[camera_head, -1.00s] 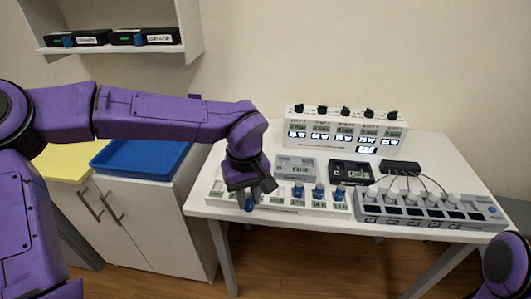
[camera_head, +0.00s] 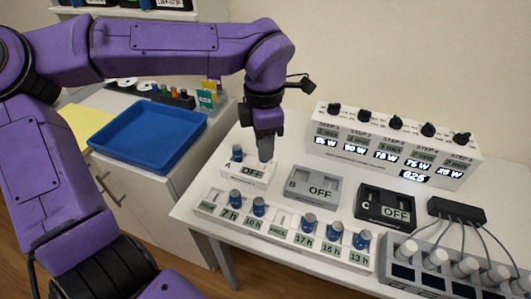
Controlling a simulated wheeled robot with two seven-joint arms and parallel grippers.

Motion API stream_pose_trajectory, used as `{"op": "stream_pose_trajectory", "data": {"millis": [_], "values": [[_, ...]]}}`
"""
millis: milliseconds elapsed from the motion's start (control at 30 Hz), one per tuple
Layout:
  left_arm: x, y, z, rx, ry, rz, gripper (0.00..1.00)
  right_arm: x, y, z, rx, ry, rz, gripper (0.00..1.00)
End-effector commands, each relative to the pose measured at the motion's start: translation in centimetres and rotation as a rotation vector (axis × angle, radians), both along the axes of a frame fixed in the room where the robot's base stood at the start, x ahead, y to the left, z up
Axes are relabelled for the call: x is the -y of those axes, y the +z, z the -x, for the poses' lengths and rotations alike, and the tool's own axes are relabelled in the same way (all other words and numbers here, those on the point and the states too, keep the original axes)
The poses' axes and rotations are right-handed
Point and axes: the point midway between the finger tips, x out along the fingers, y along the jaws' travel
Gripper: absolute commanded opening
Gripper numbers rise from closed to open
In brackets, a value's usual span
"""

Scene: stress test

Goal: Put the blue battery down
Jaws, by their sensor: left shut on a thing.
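My left gripper (camera_head: 265,152) points down over the right side of the white tester A (camera_head: 236,175). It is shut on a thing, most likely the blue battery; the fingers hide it. I cannot tell whether it touches the tester. Another blue battery (camera_head: 237,154) stands upright in tester A, left of the fingers. Tester A's display reads OFF. In front is the white battery rack (camera_head: 283,262), with several blue batteries (camera_head: 309,221) upright in slots with hour labels. Two of its slots are labelled FREE. My right gripper is out of view.
Grey tester B (camera_head: 300,203) and black tester C (camera_head: 377,225) stand to the right, both reading OFF. Behind is a white panel with knobs (camera_head: 391,145). A charger strip (camera_head: 460,285) with cables is at lower right. A blue tray (camera_head: 150,132) rests on the cabinet at left.

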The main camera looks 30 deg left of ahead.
Motion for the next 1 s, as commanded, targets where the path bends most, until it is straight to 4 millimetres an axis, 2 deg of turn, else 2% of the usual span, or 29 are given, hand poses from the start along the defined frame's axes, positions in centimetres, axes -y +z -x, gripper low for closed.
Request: {"op": "stream_pose_trajectory", "data": {"millis": [33, 100, 200, 367, 533, 967, 1000], "values": [[-0.8, -0.6, -1.1, -0.004, 0.003, -0.001, 0.00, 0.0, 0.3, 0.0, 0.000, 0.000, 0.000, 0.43], [-1.6, -2.6, -2.1, -0.004, 0.001, -0.001, 0.00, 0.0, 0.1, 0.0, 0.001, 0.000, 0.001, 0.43], [-2.4, -4.3, -3.3, -0.003, 0.000, -0.001, 0.00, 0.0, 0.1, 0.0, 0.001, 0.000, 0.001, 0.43], [-3.2, -5.9, -4.3, -0.001, 0.001, -0.001, 0.00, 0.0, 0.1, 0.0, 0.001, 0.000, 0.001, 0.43], [-3.4, -8.9, -4.7, -0.001, -0.001, -0.001, 0.00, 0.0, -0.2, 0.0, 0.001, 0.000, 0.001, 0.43], [-3.4, -9.8, -4.7, 0.001, -0.001, -0.001, 0.00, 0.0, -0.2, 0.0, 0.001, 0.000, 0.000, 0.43], [-3.4, -9.7, -4.7, 0.001, -0.001, 0.000, 0.35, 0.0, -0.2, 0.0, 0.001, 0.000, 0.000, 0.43]]}}
